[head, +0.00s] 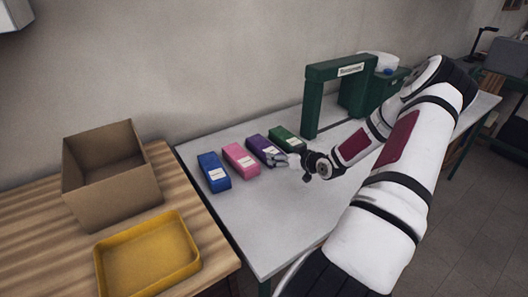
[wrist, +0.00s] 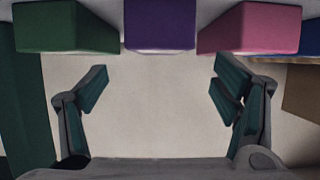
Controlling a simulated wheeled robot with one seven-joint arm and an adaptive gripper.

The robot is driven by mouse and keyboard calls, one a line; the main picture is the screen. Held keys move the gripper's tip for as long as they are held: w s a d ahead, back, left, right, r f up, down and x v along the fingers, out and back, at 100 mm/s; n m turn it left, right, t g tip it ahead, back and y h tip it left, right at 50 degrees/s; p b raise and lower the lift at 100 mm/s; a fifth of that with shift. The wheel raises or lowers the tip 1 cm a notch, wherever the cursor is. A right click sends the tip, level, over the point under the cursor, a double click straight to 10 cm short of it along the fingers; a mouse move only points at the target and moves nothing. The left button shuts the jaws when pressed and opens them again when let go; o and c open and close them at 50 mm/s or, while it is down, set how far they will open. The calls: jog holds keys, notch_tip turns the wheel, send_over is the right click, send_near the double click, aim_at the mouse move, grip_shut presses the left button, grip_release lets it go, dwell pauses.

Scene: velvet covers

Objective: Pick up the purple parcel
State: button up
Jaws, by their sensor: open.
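The purple parcel (head: 264,149) lies on the grey table (head: 270,215) between a pink and a green parcel, with a white label on top. In the wrist view the purple parcel (wrist: 160,26) is at the top middle, beyond the fingertips. My gripper (head: 284,160) is at the near end of the purple parcel in the head view and partly covers it. In the wrist view my gripper (wrist: 161,78) is open and empty, its two fingers spread wide with bare table between them.
The green parcel (head: 287,139) stands right of the purple one; the pink parcel (head: 241,161) and blue parcel (head: 214,171) stand left. A green arch (head: 312,100) rises behind on the right. A cardboard box (head: 110,185) and yellow tray (head: 147,257) sit on a wooden table.

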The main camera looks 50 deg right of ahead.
aim_at(271, 151)
jog(key=x, duration=0.8)
jog(key=shift+w+d+f, duration=0.1)
jog(key=shift+w+f, duration=0.1)
jog(key=shift+f, duration=0.1)
jog(key=c, duration=1.6)
